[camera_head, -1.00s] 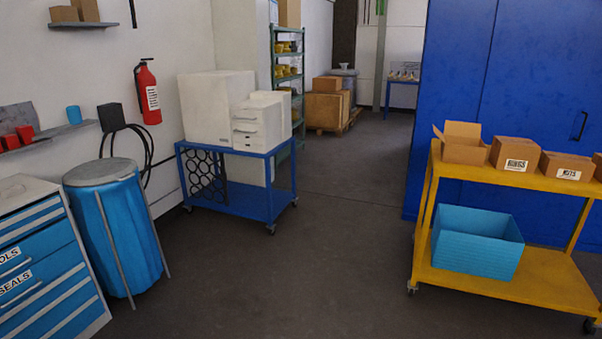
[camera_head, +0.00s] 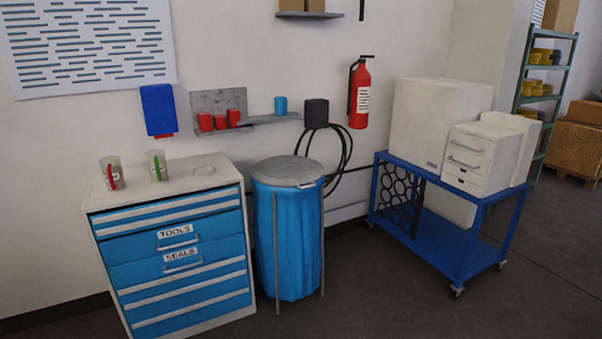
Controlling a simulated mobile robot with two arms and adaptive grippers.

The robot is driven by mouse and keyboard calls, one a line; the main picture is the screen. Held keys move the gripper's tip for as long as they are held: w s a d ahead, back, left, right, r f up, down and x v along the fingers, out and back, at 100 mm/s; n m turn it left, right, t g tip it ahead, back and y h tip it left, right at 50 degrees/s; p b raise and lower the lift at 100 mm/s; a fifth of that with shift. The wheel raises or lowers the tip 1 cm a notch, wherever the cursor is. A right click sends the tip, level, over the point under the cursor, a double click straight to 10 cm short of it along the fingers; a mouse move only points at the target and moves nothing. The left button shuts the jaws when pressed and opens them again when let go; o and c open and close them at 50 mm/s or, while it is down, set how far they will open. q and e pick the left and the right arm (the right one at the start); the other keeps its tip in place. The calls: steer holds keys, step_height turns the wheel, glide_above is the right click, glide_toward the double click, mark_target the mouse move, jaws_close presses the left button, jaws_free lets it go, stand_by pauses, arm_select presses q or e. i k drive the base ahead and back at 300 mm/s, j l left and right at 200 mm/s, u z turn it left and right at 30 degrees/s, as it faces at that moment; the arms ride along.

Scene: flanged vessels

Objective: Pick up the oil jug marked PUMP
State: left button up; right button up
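Two small translucent jugs stand upright on top of the blue and white drawer cabinet (camera_head: 130,200) at the left. One jug (camera_head: 111,174) has a red part on it, and the other jug (camera_head: 157,166), to its right, has a green part. Any marking on them is too small to read, so I cannot tell which one says PUMP. Neither of my grippers is in view.
A blue bin with a grey lid (camera_head: 288,230) stands right of the cabinet. A blue wheeled cart (camera_head: 440,235) with white boxes is farther right. A fire extinguisher (camera_head: 360,95) hangs on the wall. Floor is open at lower right.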

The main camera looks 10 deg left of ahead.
mark_target(156, 158)
steer(key=i+j+u, duration=0.1)
steer(key=i+u, duration=0.2)
steer(key=i, duration=0.15)
steer(key=i+u, duration=0.35)
steer(key=i+j+z, duration=0.2)
steer(key=i, duration=0.15)
steer(key=i+z, duration=0.15)
steer(key=i, duration=0.25)
steer(key=i+j+z, duration=0.2)
steer(key=i+j, duration=0.05)
steer(key=i, duration=0.1)
